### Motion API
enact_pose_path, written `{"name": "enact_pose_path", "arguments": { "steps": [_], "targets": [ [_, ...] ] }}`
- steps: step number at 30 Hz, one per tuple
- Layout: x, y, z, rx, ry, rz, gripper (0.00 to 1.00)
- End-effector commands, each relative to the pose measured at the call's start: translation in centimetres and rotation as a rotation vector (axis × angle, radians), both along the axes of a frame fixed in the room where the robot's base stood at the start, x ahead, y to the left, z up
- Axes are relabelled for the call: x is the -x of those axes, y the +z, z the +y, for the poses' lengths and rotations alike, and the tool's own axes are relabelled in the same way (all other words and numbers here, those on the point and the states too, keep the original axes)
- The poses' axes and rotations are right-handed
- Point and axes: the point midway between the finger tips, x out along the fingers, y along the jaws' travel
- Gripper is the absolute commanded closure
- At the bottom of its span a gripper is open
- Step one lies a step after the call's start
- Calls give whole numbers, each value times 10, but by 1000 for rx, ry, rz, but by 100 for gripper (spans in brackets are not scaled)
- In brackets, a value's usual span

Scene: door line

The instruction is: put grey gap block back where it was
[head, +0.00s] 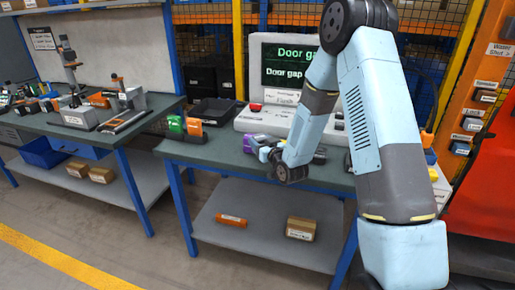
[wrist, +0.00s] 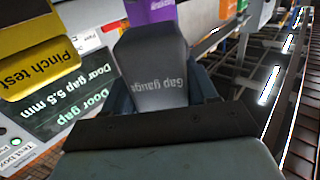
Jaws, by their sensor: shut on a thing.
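The grey gap block, lettered "Gap gauge", fills the middle of the wrist view (wrist: 158,75); its lettering appears upside down. My gripper (wrist: 163,98) is shut on it, with a dark jaw showing at each side of the block. In the head view my gripper (head: 268,154) is low over the dark green bench top, in front of the test console and close to a purple block (head: 250,141). I cannot make out the grey block clearly there. The place where the block stood is not clear in either view.
Orange (head: 193,127) and green (head: 175,124) blocks stand at the bench's left part. The console (head: 260,120) with its screen stands behind my gripper. A yellow "Pinch test" piece (wrist: 40,65) is left in the wrist view.

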Motion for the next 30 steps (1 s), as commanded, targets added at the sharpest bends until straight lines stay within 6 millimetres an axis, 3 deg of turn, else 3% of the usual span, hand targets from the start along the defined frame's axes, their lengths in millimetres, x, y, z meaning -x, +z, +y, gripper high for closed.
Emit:
{"name": "enact_pose_path", "arguments": {
  "steps": [8,16,27,28,30],
  "targets": [
    [-5,-13,-1,0,-7,1,86],
    [-5,-41,-2,0,-8,0,86],
    [-5,-45,-1,0,-7,0,86],
    [-5,-45,-1,0,-7,1,41],
    [-5,-45,-1,0,-7,1,34]
  ]
}}
